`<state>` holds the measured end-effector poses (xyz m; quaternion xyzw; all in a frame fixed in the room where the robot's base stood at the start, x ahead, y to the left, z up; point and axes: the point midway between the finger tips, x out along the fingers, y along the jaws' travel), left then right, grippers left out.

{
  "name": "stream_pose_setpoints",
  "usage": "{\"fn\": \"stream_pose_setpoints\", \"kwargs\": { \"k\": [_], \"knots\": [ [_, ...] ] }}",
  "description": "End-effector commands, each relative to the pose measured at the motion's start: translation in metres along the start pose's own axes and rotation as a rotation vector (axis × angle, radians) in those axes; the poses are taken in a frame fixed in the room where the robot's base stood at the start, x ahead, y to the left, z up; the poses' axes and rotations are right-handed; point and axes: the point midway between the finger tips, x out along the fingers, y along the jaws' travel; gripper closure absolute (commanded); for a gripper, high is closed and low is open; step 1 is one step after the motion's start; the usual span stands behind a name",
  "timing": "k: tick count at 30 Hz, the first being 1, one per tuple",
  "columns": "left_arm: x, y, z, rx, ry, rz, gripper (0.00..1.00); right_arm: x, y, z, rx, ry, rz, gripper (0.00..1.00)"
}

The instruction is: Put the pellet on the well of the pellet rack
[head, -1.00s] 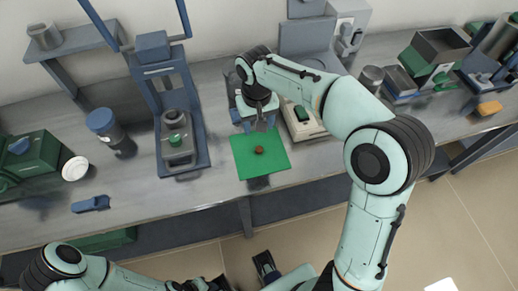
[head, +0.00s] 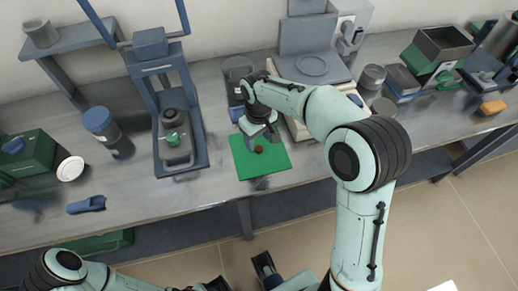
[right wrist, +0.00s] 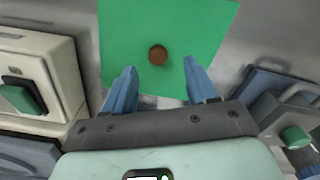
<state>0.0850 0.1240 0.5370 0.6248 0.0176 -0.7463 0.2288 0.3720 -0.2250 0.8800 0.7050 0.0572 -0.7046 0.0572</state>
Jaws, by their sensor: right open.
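The pellet, a small brown disc (head: 259,149), lies on a green mat (head: 245,170) near the bench's front edge. My right gripper (head: 264,138) is open over the mat, just behind the pellet in the head view. In the right wrist view the pellet (right wrist: 158,55) shows between and slightly beyond the two blue fingertips (right wrist: 160,68), with nothing held. I cannot pick out the pellet rack with certainty. My left gripper (head: 212,286) is only partly in view at the bottom edge; its jaws cannot be made out.
A blue press (head: 168,85) with a grey jar stands left of the mat. A balance (head: 312,68) stands behind my right arm. A blue-lidded bottle (head: 105,130), a white-ended container (head: 70,168) and a blue tool (head: 86,204) are at left. An orange block (head: 491,108) lies far right.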

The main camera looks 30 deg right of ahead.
Motion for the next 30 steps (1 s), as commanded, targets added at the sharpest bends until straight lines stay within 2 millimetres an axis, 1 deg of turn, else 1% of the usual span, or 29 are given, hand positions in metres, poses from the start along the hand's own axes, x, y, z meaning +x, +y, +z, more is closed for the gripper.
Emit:
{"fn": "stream_pose_setpoints", "kwargs": {
  "k": [1,3,7,10,16,17,18,20,21,22,30],
  "knots": [
    [0.002,-0.001,0.000,0.000,0.000,0.000,0.61,0.009,0.002,0.000,0.001,-0.004,0.001,0.43],
    [0.003,-0.001,-0.001,0.000,0.003,0.000,0.61,0.021,0.003,0.000,0.003,-0.005,0.001,0.43],
    [0.005,-0.001,-0.002,0.001,0.006,0.002,0.61,0.037,0.003,0.000,0.000,-0.003,0.000,0.43],
    [0.005,-0.001,-0.003,0.001,0.007,0.002,0.61,0.043,0.003,-0.001,0.001,-0.001,0.000,0.43],
    [0.005,-0.001,-0.003,0.001,0.008,0.002,0.61,0.043,0.004,-0.001,0.001,0.000,0.000,0.43],
    [0.005,-0.001,-0.003,0.001,0.008,0.002,0.61,0.043,0.004,-0.001,0.001,0.000,0.000,0.46],
    [0.005,-0.001,-0.003,0.001,0.008,0.002,0.61,0.043,0.004,-0.001,0.001,0.000,0.000,0.59],
    [0.005,-0.001,-0.003,0.001,0.008,0.002,0.61,0.043,0.004,-0.001,0.001,0.000,0.000,0.79],
    [0.005,-0.001,-0.003,0.001,0.008,0.002,0.61,0.042,0.004,-0.001,0.001,0.000,0.000,0.92],
    [0.005,-0.001,-0.003,0.001,0.008,0.002,0.61,0.042,0.004,-0.001,0.001,0.000,0.000,1.00],
    [0.005,-0.001,-0.003,0.001,0.008,0.002,0.61,0.042,0.004,-0.001,0.002,0.000,0.000,1.00]
  ]
}}
